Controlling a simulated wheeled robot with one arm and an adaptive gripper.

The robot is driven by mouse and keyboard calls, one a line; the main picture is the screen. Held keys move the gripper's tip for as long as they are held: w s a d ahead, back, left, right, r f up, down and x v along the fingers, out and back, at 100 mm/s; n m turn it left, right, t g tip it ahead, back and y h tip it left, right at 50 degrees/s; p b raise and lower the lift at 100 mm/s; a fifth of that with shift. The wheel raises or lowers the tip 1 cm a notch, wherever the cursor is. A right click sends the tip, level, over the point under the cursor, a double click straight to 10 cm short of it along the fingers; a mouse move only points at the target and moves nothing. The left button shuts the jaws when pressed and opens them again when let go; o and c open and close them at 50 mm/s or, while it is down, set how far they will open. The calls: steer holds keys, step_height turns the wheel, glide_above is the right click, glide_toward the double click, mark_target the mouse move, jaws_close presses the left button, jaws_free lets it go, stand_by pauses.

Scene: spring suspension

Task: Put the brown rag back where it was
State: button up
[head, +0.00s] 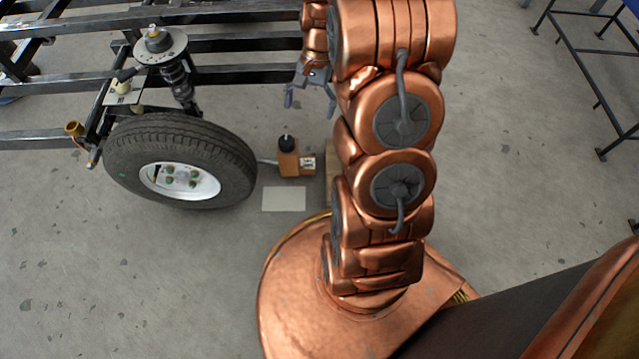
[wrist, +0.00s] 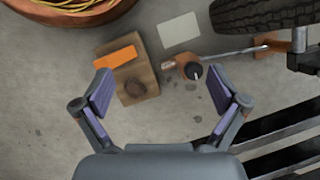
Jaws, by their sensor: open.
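I cannot make out a brown rag for certain in either view. In the wrist view, a wooden block (wrist: 150,72) on the floor bears a flat orange piece (wrist: 115,57) and a small dark brown patch (wrist: 136,87); I cannot tell whether the patch is cloth or a mark. In the head view, the block (head: 331,160) is mostly hidden by my arm. My gripper (head: 310,102) is open and empty above the floor. In the wrist view, its spread fingers (wrist: 158,74) frame the block's right side from above, apart from it.
A brown jack-like device (head: 289,160) with a black knob stands beside the wheel (head: 180,160). A pale flat plate (head: 284,198) lies on the floor nearby. The black frame (head: 230,43) is at the back left, and a blue-topped table (head: 600,35) at the right.

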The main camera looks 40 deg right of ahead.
steer(key=s+a+r+n+g+h, duration=0.1)
steer(key=s+a+r+n+h, duration=0.1)
steer(key=s+a+r+n, duration=0.7)
steer(key=s+a+r, duration=0.1)
steer(key=s, duration=0.6)
steer(key=s+a+r+n+h, duration=0.1)
steer(key=s+a+r+n, duration=0.1)
steer(key=s+a, duration=0.3)
steer(key=s, duration=0.2)
steer(key=shift+s+r+g+h, duration=0.25)
steer(key=shift+s+g+h, duration=0.05)
steer(key=shift+s+g, duration=0.1)
steer(key=shift+a, duration=0.15)
step_height(320, 180, up, 40)
steer(key=w+t+p, duration=0.1)
steer(key=p, duration=3.6)
steer(key=shift+f+t+p, duration=0.25)
steer(key=shift+t+p, duration=0.1)
steer(key=shift+t, duration=0.05)
steer(key=shift+c, duration=0.3)
